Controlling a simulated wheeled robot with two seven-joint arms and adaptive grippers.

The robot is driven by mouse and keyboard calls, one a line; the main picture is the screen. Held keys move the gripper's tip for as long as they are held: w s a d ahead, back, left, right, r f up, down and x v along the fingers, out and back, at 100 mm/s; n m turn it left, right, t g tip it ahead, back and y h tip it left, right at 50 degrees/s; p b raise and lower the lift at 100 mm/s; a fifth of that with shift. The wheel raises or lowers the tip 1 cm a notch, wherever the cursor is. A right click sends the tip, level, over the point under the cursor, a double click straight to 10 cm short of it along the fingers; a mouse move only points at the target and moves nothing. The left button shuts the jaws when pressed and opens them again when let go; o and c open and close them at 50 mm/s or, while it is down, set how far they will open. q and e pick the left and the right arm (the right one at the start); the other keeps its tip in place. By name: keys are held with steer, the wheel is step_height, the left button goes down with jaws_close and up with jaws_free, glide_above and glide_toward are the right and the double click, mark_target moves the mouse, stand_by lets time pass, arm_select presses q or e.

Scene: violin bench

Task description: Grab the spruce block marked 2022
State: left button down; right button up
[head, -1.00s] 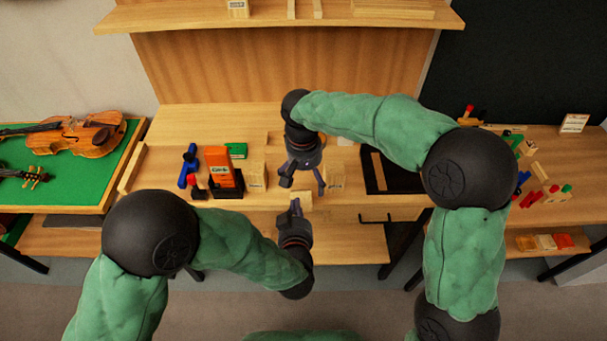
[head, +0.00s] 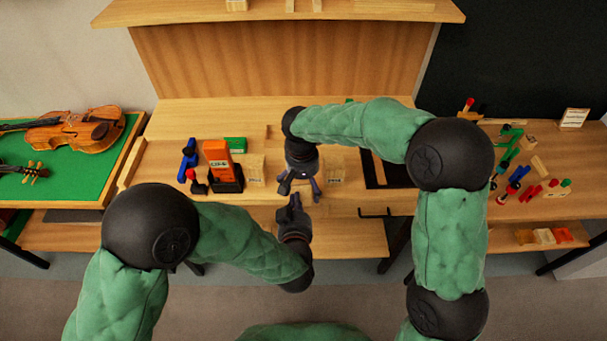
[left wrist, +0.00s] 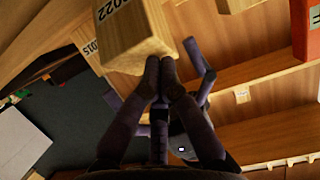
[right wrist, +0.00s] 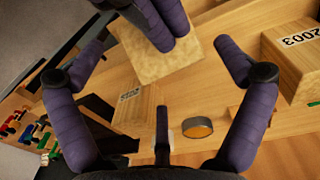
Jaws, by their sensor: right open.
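The spruce block marked 2022 (left wrist: 130,35) is pale wood and shows close up at the top of the left wrist view. In the right wrist view the same block (right wrist: 178,66) lies between the spread fingers of my right gripper (head: 300,190), which is open. My left gripper (head: 294,202) has its two fingers together in front of the block; I cannot tell whether they touch it. Similar blocks marked 2003 (right wrist: 300,60) and 2015 (left wrist: 92,50) stand on either side.
An orange box (head: 217,155) in a black holder, blue and red clamps (head: 188,160) and a green box (head: 235,144) stand left on the bench. A black tray (head: 396,172) is right. A small round tin (right wrist: 197,127) is near the block. A violin (head: 75,132) lies far left.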

arm_select(q)
steer(key=shift+f, duration=0.15)
arm_select(e)
steer(key=shift+d+f, duration=0.1)
steer(key=shift+f, duration=2.5)
steer(key=c, duration=1.1)
steer(key=shift+s, duration=0.1)
steer(key=shift+f, duration=0.1)
arm_select(q)
steer(key=shift+r, duration=0.65)
steer(key=shift+r, duration=0.1)
